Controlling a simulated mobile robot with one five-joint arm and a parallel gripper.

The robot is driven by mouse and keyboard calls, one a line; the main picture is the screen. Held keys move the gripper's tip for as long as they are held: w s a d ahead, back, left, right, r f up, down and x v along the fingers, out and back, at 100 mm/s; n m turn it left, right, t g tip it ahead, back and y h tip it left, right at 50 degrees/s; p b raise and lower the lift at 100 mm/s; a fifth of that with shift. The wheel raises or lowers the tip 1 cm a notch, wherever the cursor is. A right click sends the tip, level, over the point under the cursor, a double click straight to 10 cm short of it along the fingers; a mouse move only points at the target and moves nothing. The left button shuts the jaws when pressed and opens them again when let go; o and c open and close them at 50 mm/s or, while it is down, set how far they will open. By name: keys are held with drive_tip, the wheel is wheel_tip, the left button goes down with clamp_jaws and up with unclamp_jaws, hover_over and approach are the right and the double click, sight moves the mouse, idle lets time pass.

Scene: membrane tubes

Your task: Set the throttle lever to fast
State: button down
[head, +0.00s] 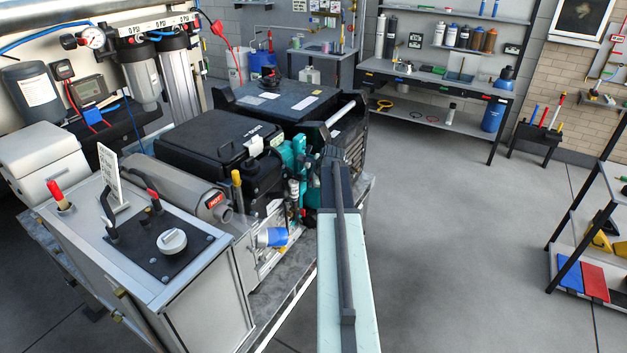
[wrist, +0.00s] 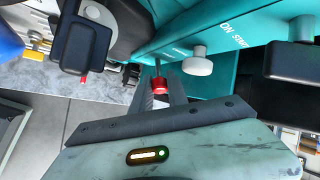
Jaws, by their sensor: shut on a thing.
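In the wrist view a small lever with a red knob (wrist: 159,85) stands out from the teal engine panel (wrist: 232,72) on a thin dark stem. I take it for the throttle lever. My gripper (wrist: 160,98) has its two grey fingers on either side of the red knob and is shut on it. Small white lettering runs on the panel by the lever, too small to read. In the head view the teal engine (head: 297,158) shows beyond my arm, but the lever and the fingertips cannot be made out there.
A white knob (wrist: 198,64) sits just right of the lever, by "ON" and "START" lettering. A dark block (wrist: 292,52) is further right and a black part (wrist: 84,42) is to the left. In the head view, a blue cylinder (head: 272,237) lies low beside the engine; open floor is right.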

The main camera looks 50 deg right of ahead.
drive_tip(key=c, duration=1.6)
unclamp_jaws()
drive_tip(key=p+v, duration=0.6)
drive_tip(key=v, duration=0.1)
drive_tip(key=shift+s+a+r, duration=0.15)
drive_tip(key=shift+s+r, duration=0.05)
drive_tip(key=shift+r, duration=0.1)
